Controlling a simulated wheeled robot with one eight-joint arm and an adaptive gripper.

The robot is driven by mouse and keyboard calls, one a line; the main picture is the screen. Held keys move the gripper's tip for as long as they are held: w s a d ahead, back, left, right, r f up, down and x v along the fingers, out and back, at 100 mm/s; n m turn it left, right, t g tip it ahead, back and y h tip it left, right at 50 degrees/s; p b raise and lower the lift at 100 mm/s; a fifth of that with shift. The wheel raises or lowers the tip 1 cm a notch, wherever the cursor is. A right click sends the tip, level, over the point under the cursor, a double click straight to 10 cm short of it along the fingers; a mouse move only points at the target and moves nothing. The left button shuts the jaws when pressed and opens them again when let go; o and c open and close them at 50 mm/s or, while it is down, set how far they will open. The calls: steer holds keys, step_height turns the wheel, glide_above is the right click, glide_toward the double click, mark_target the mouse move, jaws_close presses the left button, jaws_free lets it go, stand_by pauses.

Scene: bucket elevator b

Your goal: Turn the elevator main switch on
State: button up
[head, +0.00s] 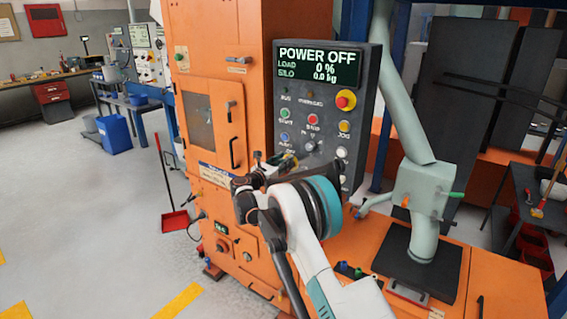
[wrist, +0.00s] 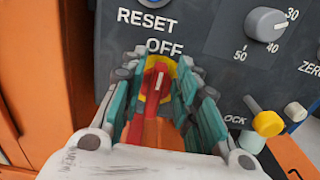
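The main switch (wrist: 157,82) shows in the wrist view as a red handle on a yellow round plate, below the word OFF. A pale line on its red knob points roughly upward. My gripper (wrist: 160,72) is around it, with the teal fingers apart, one on each side of the red handle. I cannot tell whether the fingers touch it. In the head view my gripper (head: 258,172) is at the lower left of the grey control panel (head: 368,95), and the switch is hidden behind my arm. The display (head: 318,64) reads POWER OFF, load 0 %, silo 0.0 kg.
A grey knob (wrist: 265,24) and a yellow knob (wrist: 267,123) sit right of the switch. A red emergency button (head: 345,100) is higher on the panel. The orange machine (head: 215,45) stands close by, with a pale green pipe (head: 405,100) at right. Floor at left is open.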

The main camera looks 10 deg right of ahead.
mark_target(297, 165)
jaws_close()
steer(key=shift+m, duration=0.4)
steer(key=m, duration=0.2)
steer(key=s+d+m+b, duration=0.1)
steer(key=m, duration=0.2)
steer(key=f+m+b, duration=0.1)
steer(key=m, duration=0.2)
steer(key=shift+s+d, duration=0.2)
steer(key=m, duration=0.3)
steer(key=f+m+b, duration=0.1)
steer(key=shift+s+d+m, duration=0.25)
steer(key=shift+m, duration=0.15)
steer(key=shift+f+m+b, duration=0.25)
steer(key=shift+m, duration=0.85)
steer(key=shift+f+m+b, duration=0.25)
steer(key=shift+m, duration=0.85)
steer(key=shift+s, duration=0.1)
